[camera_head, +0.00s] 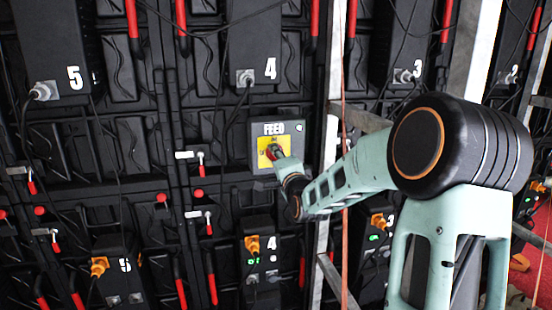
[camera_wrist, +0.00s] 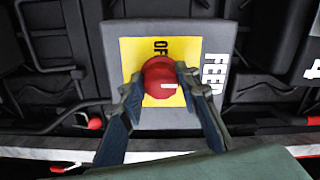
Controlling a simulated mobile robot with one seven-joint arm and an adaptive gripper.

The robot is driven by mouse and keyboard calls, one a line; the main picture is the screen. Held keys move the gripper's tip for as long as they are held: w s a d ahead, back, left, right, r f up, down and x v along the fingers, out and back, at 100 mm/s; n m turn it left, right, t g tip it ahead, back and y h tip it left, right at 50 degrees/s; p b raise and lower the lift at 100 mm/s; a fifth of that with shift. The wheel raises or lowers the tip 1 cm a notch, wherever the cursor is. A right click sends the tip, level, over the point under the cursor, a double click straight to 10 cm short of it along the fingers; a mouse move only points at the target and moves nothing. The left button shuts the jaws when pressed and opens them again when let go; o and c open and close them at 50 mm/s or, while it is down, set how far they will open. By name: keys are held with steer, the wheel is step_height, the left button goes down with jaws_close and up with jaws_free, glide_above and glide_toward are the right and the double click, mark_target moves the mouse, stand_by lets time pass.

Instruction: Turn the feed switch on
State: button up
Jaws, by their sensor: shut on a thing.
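The feed switch is a grey box (camera_head: 257,132) marked FEED, with a yellow plate (camera_head: 264,146) and a red knob (camera_head: 272,151), on the back of the video wall. In the wrist view the red knob (camera_wrist: 160,78) sits on the yellow plate (camera_wrist: 188,48), with the letters OF showing beside it. My gripper (camera_wrist: 158,82) has its two fingers on either side of the knob and is shut on it. In the head view my gripper (camera_head: 274,154) reaches the switch from the lower right and hides part of it. A white mark on the knob lies across the wrist picture.
Black panels with red handles (camera_head: 131,18) and loose cables surround the switch. A numbered box 4 (camera_head: 255,42) hangs above it, and another box 4 (camera_head: 261,262) with an orange plug is below. A metal upright (camera_head: 331,100) stands just right of the switch.

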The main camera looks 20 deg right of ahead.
stand_by(0.4)
steer(key=o, duration=1.2)
steer(key=shift+c, duration=0.2)
steer(key=shift+s, duration=0.1)
steer(key=s, duration=1.1)
steer(key=shift+s, duration=0.4)
